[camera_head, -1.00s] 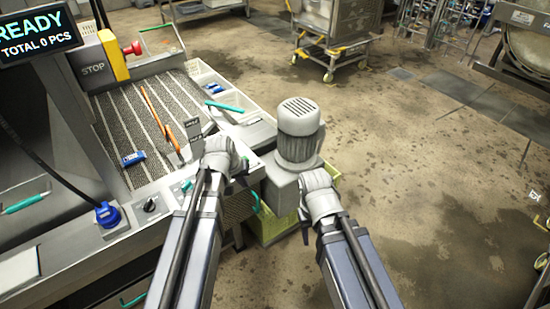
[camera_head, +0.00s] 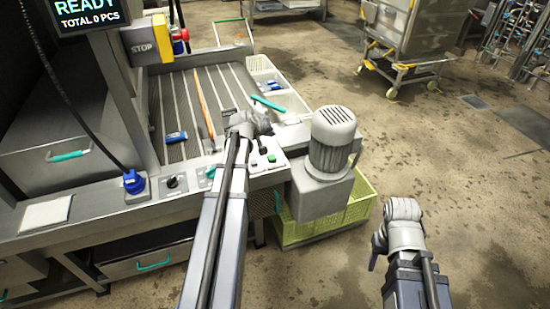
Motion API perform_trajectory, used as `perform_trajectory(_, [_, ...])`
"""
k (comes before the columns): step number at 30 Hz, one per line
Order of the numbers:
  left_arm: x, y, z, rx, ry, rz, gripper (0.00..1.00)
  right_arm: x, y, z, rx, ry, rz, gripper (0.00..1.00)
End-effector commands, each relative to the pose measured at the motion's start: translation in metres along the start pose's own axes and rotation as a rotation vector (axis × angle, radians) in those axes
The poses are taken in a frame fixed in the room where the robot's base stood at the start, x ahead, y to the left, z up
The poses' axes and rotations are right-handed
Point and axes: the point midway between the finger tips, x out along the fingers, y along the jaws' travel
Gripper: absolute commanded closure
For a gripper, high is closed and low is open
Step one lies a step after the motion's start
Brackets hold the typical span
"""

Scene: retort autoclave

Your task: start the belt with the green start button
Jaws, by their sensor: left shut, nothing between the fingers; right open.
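A small green button (camera_head: 271,158) sits on a pale control panel at the front edge of the machine, just right of my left forearm. A teal-green knob or button (camera_head: 210,172) shows left of that forearm; I cannot tell its exact kind. My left gripper (camera_head: 229,114) is shut and empty, over the right front part of the ribbed belt bed, beyond the green button. The gripper and wrist hide part of the bed. My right gripper (camera_head: 374,262) is open and empty, low over the floor, right of the machine; its fingers are barely visible.
A display (camera_head: 88,12) reads READY, TOTAL 0 PCS. A grey motor (camera_head: 333,140) stands right of the panel, above a yellow-green crate (camera_head: 310,228).

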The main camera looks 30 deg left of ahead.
Motion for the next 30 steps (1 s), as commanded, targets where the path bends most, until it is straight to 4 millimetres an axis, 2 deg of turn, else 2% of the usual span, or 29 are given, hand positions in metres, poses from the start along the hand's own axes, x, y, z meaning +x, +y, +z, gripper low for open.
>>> perform_trajectory(5, [0.002, -0.001, 0.002, 0.001, -0.001, 0.0, 1.0, 0.002, 0.0, 0.0, 0.0, 0.0, 0.0, 0.5])
perform_trajectory(11, [0.01, -0.007, 0.008, 0.002, -0.002, 0.0, 1.0, 0.014, -0.001, -0.001, 0.0, 0.0, 0.0, 0.5])
perform_trajectory(24, [0.05, -0.036, 0.037, 0.002, -0.002, 0.0, 1.0, 0.071, -0.007, -0.004, 0.0, 0.0, 0.0, 0.5])
perform_trajectory(30, [0.061, -0.044, 0.045, 0.002, -0.002, 0.0, 1.0, 0.087, -0.008, -0.005, 0.0, 0.0, 0.0, 0.5])
